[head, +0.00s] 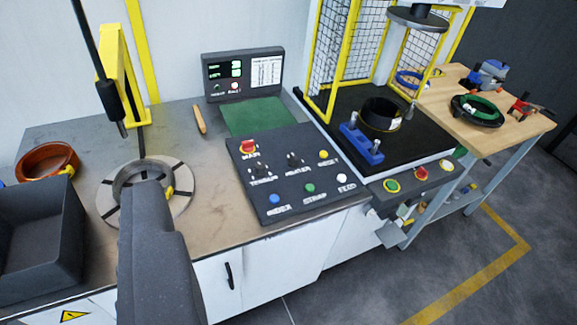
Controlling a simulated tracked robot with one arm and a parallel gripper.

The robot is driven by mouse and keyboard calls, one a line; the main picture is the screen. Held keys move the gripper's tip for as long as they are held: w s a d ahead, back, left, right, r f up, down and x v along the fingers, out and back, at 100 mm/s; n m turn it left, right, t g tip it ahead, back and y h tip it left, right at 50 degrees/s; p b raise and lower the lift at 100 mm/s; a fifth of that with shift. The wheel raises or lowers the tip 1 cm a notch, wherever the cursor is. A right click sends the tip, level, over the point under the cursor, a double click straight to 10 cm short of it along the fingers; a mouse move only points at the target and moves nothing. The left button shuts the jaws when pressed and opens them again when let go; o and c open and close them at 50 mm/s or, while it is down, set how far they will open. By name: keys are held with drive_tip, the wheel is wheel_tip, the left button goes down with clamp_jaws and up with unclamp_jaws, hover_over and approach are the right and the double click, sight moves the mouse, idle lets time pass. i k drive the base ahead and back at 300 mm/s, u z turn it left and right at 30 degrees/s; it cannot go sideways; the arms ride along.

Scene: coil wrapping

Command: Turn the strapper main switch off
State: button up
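The strapper control panel (295,172) is a dark sloped box on the bench, in the middle of the head view. Its main switch (249,147) is a red knob on a yellow plate at the panel's upper left, with the label MAIN below it. The knob's exact setting is too small to read. My gripper (150,190) is a dark grey shape at lower left, seen from behind. It is to the left of the panel and apart from the switch. It overlaps the round turntable (181,197) in the picture. Its fingertips are hidden, so its opening cannot be told.
Other knobs and buttons crowd the panel, including a yellow reset button (323,154) and a blue index button (274,198). A display box (243,72) stands behind. A yellow strapping head (122,75) rises at left. A dark bin (38,240) sits at far left.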

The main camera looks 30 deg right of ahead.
sight(247, 145)
drive_tip(key=z, duration=0.15)
drive_tip(key=i, duration=1.25)
drive_tip(key=u, duration=0.1)
